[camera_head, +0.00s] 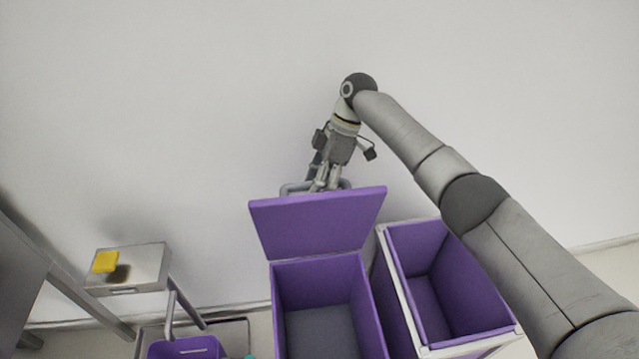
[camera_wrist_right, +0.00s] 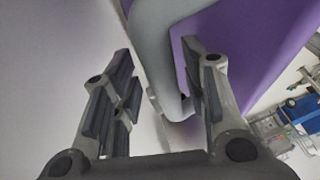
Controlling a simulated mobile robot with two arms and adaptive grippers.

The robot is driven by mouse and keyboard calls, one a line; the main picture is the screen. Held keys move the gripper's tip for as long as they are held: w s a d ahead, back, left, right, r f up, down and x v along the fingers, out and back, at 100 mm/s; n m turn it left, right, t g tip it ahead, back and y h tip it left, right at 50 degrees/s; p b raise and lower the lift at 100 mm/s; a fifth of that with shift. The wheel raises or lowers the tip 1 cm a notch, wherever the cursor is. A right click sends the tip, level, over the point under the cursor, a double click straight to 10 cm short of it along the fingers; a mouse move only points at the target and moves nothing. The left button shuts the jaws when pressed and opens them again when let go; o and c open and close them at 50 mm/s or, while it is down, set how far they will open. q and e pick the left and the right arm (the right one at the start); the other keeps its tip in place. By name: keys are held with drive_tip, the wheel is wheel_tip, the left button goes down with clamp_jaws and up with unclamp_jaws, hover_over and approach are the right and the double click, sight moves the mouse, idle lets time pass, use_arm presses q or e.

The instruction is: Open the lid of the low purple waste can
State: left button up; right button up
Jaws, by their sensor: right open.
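The low purple waste can (camera_head: 318,283) stands at the bottom centre of the head view. Its purple lid (camera_head: 318,222) is raised at the back edge, so the grey inside floor shows. My right gripper (camera_head: 322,183) is behind the top of the lid, pointing down, beside a grey tube-like handle (camera_head: 292,188). In the right wrist view the fingers (camera_wrist_right: 157,62) are spread apart. The grey handle (camera_wrist_right: 165,60) and the purple lid (camera_wrist_right: 240,45) are close to the right-hand finger; contact is unclear. My left gripper is not in view.
A second purple bin with a pale frame (camera_head: 385,262) stands open just right of the can. At left, a small grey stand (camera_head: 140,272) holds a yellow item (camera_head: 106,262). A purple bucket (camera_head: 187,349) is below it. A plain wall is behind.

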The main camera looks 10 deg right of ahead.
drive_tip(key=v, duration=1.2)
drive_tip(key=shift+w+f, duration=0.15)
